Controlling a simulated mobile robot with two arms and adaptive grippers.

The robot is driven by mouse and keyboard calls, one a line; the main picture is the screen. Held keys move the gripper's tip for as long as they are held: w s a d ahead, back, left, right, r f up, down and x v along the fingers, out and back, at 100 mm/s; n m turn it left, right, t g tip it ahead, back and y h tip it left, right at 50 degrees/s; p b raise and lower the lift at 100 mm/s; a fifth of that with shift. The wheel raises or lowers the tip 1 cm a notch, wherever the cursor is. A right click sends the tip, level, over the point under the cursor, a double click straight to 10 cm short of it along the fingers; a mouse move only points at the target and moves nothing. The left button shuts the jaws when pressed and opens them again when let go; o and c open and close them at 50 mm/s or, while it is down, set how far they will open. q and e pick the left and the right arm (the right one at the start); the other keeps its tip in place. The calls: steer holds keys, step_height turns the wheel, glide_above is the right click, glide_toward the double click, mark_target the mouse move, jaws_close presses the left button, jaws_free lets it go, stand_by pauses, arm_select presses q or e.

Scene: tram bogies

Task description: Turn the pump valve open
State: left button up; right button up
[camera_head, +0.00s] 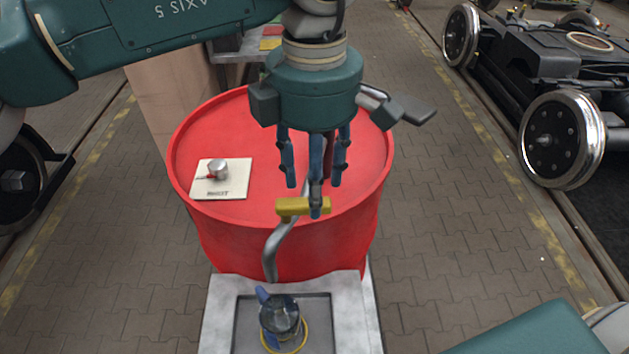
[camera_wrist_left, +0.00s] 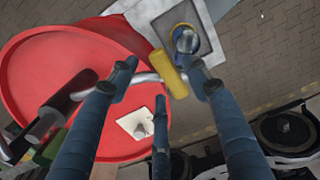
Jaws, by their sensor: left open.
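The pump's bent grey pipe (camera_head: 279,246) comes off the red drum (camera_head: 232,255) and hangs over its front edge. A yellow bar (camera_head: 291,206), which looks like the valve handle, sits across the pipe. My left gripper (camera_head: 316,190) points down over the drum's front rim, its fingers spread. One fingertip overlaps the bar's right end in the head view. In the left wrist view the yellow bar (camera_wrist_left: 172,76) shows between the two upper fingers of the open gripper (camera_wrist_left: 158,85). I cannot tell whether they touch. My right gripper is out of view.
A glass jug (camera_head: 280,316) stands below the pipe on a grey stand (camera_head: 220,312), with a yellow ring around its base. A white plate (camera_head: 241,173) with a small metal knob lies on the drum lid. Wheelsets (camera_head: 550,140) stand at the right. The paved floor beside the drum is clear.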

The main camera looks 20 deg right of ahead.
arm_select(q)
steer(key=shift+f, duration=1.05)
jaws_close()
